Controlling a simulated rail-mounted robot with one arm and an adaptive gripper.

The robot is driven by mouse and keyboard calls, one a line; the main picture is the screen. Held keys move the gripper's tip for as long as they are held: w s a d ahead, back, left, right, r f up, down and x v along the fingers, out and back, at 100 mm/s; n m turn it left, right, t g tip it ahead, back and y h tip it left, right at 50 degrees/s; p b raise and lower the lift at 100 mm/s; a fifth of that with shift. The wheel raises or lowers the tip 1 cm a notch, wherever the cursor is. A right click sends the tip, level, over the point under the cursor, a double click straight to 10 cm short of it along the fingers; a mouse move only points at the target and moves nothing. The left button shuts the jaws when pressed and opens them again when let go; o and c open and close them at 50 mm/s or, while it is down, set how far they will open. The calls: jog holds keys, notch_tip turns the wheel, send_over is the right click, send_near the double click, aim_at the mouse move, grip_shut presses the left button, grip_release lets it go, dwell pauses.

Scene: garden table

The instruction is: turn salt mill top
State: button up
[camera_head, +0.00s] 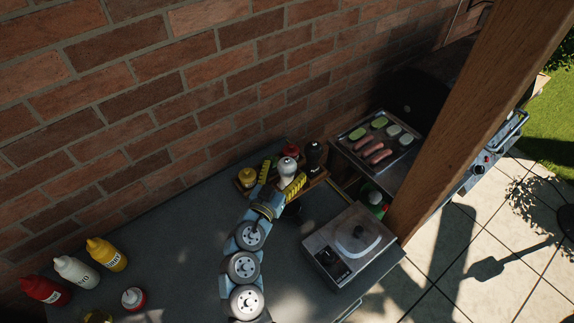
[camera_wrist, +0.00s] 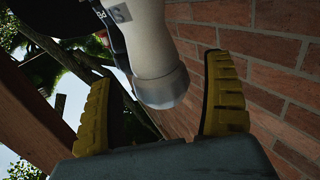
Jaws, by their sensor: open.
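The salt mill (camera_head: 287,168) is white with a grey end and stands in the wooden caddy by the wall. In the wrist view the salt mill (camera_wrist: 147,45) comes in from the top, with its grey end (camera_wrist: 163,87) towards my gripper. My gripper (camera_head: 279,179) is at the mill, with its yellow fingers spread wide. In the wrist view my gripper (camera_wrist: 160,95) has one finger on each side of the grey end, with gaps visible on both sides. The lower part of the mill is hidden in the head view.
A black mill (camera_head: 314,155) stands close to the right of the salt mill. A yellow-lidded jar (camera_head: 247,177) shares the caddy (camera_head: 317,181). A scale (camera_head: 348,243) stands to the right. Sauce bottles (camera_head: 77,271) stand far left. The worktop (camera_head: 175,255) between is mostly clear.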

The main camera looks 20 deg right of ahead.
jog(key=shift+w+d, duration=0.45)
jog(key=shift+d, duration=0.05)
jog(key=c, duration=1.2)
